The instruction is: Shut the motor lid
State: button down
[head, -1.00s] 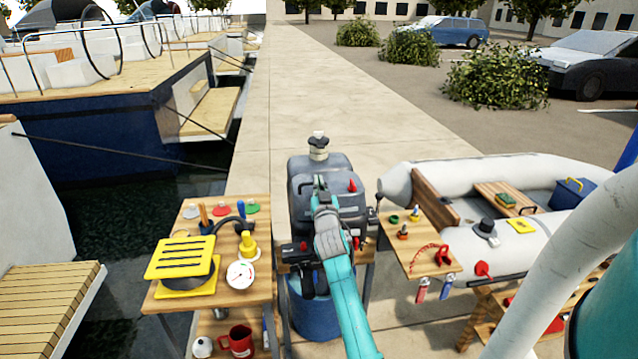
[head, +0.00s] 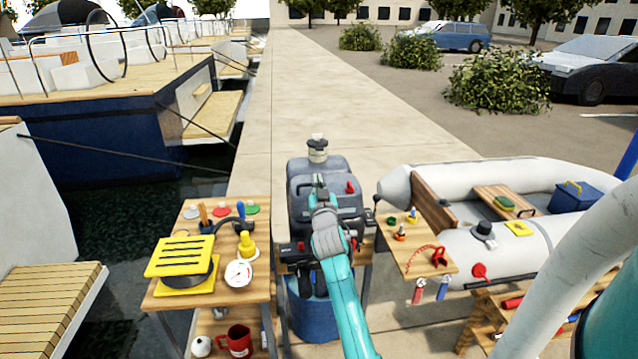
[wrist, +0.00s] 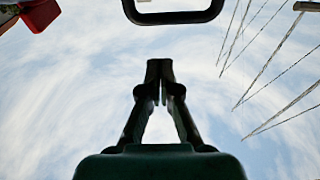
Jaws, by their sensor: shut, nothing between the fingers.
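The motor (head: 297,205) stands in the middle of the head view, a dark grey outboard above a blue drum. Its grey lid (head: 325,164) shows as the rounded upper part, behind my gripper. I cannot tell how far the lid is open, since my arm covers the middle of the motor. My gripper (head: 318,184) is in front of the lid, and contact is unclear. In the wrist view my gripper (wrist: 160,66) is shut and empty, against open sky. A black rounded handle-like bar (wrist: 172,17) is just beyond the fingertips, apart from them.
A wooden table with a yellow slatted piece (head: 180,256) and a gauge (head: 239,273) is at left. A small wooden board (head: 418,262) with small parts is at right, beside a grey inflatable boat (head: 520,245). A red part (wrist: 40,14) shows in the wrist view.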

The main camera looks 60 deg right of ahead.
jog(key=s+a+f, duration=0.3)
jog(key=s+a, duration=0.1)
jog(key=a, duration=0.1)
jog(key=shift+s+f, duration=0.25)
jog(key=shift+f, duration=0.05)
jog(key=shift+a+f, duration=0.1)
jog(key=shift+a, duration=0.05)
jog(key=s+a+f+n+t+y, duration=0.1)
jog(key=s+a+f+n+y, duration=0.2)
jog(key=a+f, duration=0.5)
jog(key=s+a+f+n+t+y, duration=0.1)
jog(key=s+a+f+y, duration=0.2)
jog(key=a, duration=0.8)
jog(key=s+a+f+n+t+y, duration=0.1)
jog(key=s+a+f+n+y, duration=0.1)
jog(key=s+a+f, duration=0.6)
jog(key=s+a+r+n+y, duration=0.15)
jog(key=s+a+y, duration=0.25)
jog(key=s+a, duration=0.65)
jog(key=s+a+r+n+y, duration=0.1)
jog(key=s+a+r, duration=0.1)
jog(key=s, duration=0.4)
jog(key=s+a+r+n+g+y, duration=0.1)
jog(key=s+a+r+y, duration=0.1)
jog(key=s+a, duration=0.3)
jog(key=shift+s+a+r+n, duration=0.25)
jog(key=shift+s+n, duration=0.1)
jog(key=shift+s, duration=0.15)
